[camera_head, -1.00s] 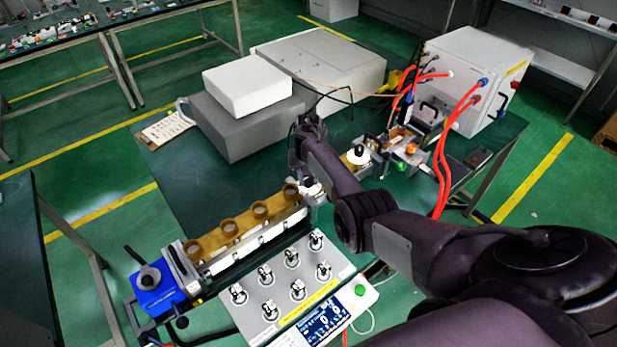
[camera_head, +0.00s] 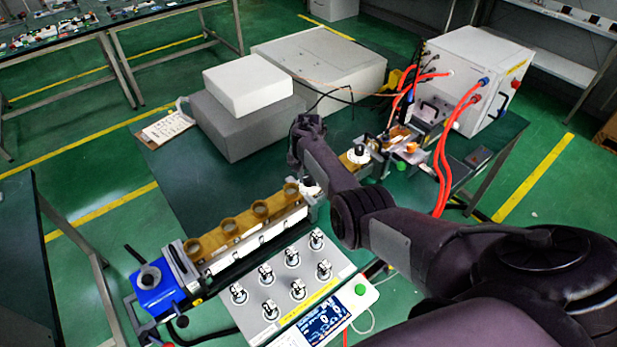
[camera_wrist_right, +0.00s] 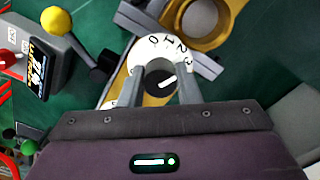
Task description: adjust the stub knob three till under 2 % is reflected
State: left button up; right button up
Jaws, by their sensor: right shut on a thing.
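In the right wrist view my right gripper (camera_wrist_right: 159,88) is shut on a black knob (camera_wrist_right: 158,84), with one grey finger on each side of it. A white dial (camera_wrist_right: 148,50) with black digits lies behind the knob. The knob's white line points to the upper right; the exact value is unclear. In the head view my right gripper (camera_head: 308,178) is at the far end of the brass waveguide (camera_head: 245,229), and my arm mostly hides the knob there. I cannot tell which stub number it is. My left gripper does not show.
A blue unit (camera_head: 158,290) stands at the left end. Red hoses (camera_head: 442,165) run at the right.

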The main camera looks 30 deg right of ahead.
aim_at(308, 177)
jog(key=o, duration=0.7)
jog(key=shift+r, duration=0.1)
notch_tip(308, 177, up, 8)
jog(key=shift+w+f, duration=0.1)
jog(key=shift+f, duration=0.1)
jog(key=shift+f, duration=0.1)
